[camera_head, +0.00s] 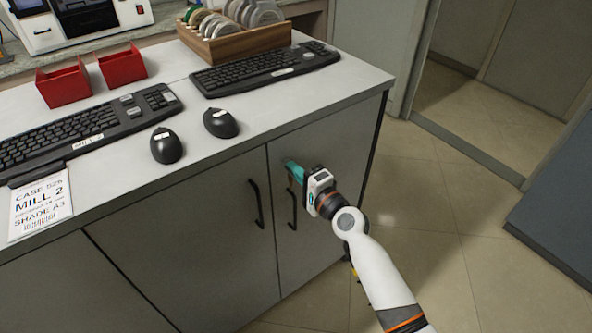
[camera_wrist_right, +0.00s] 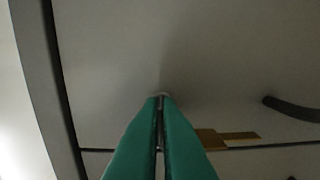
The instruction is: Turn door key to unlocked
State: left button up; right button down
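My right gripper (camera_head: 291,166) reaches the upper part of the right grey cabinet door (camera_head: 322,146), above its black handle (camera_head: 292,207). In the right wrist view its teal fingers (camera_wrist_right: 160,100) are nearly together, with a thin grey piece (camera_wrist_right: 161,95) between the tips at the door face. This appears to be the door key; its shape and turn angle are mostly hidden by the fingers. A flat brass-coloured piece (camera_wrist_right: 225,137) shows just right of the fingers in the wrist view. My left gripper is not in view.
The left cabinet door's handle (camera_head: 255,204) is close by. The white countertop (camera_head: 215,148) overhangs the doors and holds keyboards, mice (camera_head: 220,123), red bins (camera_head: 122,66) and a wooden rack (camera_head: 236,42). Tiled floor (camera_head: 440,220) is clear to the right.

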jog(key=c, duration=1.6)
grip_release()
jog(key=shift+c, duration=0.2)
jog(key=v, duration=1.2)
jog(key=shift+f, duration=0.1)
